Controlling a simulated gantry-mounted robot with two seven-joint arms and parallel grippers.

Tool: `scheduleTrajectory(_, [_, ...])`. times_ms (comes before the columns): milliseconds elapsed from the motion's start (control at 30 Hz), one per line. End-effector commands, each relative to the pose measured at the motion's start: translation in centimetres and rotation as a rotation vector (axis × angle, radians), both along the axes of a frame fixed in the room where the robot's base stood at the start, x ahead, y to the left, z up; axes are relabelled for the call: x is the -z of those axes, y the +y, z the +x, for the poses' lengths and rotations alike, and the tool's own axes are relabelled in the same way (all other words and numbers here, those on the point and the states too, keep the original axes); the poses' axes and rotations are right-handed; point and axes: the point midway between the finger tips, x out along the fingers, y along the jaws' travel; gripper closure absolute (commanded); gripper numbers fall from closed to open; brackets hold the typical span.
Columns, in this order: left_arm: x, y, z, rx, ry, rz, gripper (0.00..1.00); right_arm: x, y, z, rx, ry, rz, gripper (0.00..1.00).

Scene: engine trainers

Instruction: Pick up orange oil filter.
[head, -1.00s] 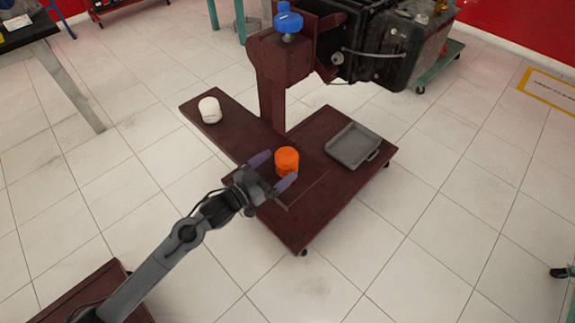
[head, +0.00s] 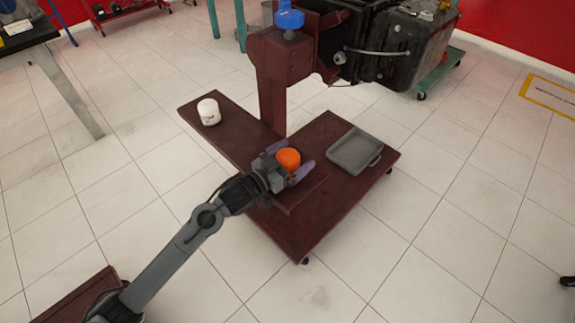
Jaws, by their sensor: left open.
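The orange oil filter (head: 289,158) stands upright on the dark red base of the engine stand, near its middle. My left gripper (head: 291,166) is open, with its purple fingers around the filter, one on each side. The lower part of the filter is hidden by the gripper. My right gripper is not in view.
A white oil filter (head: 209,112) stands on the left arm of the dark red base (head: 335,205). A grey tray (head: 354,151) lies to the right of the orange filter. The stand's post (head: 272,100) and the black engine (head: 400,45) rise behind. White tiled floor surrounds the base.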

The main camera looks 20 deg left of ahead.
Motion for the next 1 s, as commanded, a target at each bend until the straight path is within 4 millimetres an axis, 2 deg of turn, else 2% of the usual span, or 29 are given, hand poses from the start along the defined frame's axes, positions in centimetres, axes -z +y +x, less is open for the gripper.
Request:
scheduleTrajectory(33, [0.0, 0.0, 0.0, 0.000, 0.000, 0.000, 0.00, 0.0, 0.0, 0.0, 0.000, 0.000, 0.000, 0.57])
scheduleTrajectory(67, [0.0, 0.0, 0.0, 0.000, 0.000, 0.000, 0.05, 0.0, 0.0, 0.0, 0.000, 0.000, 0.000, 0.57])
scheduleTrajectory(467, [0.0, 0.0, 0.0, 0.000, 0.000, 0.000, 0.65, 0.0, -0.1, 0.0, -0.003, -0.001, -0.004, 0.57])
scheduleTrajectory(767, [-0.2, 0.0, 0.0, -0.001, -0.002, -0.001, 0.65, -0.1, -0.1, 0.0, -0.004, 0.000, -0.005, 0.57])
scheduleTrajectory(1000, [-1.7, 0.0, 0.0, 0.000, -0.002, -0.001, 0.65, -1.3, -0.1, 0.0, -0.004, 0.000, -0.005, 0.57])
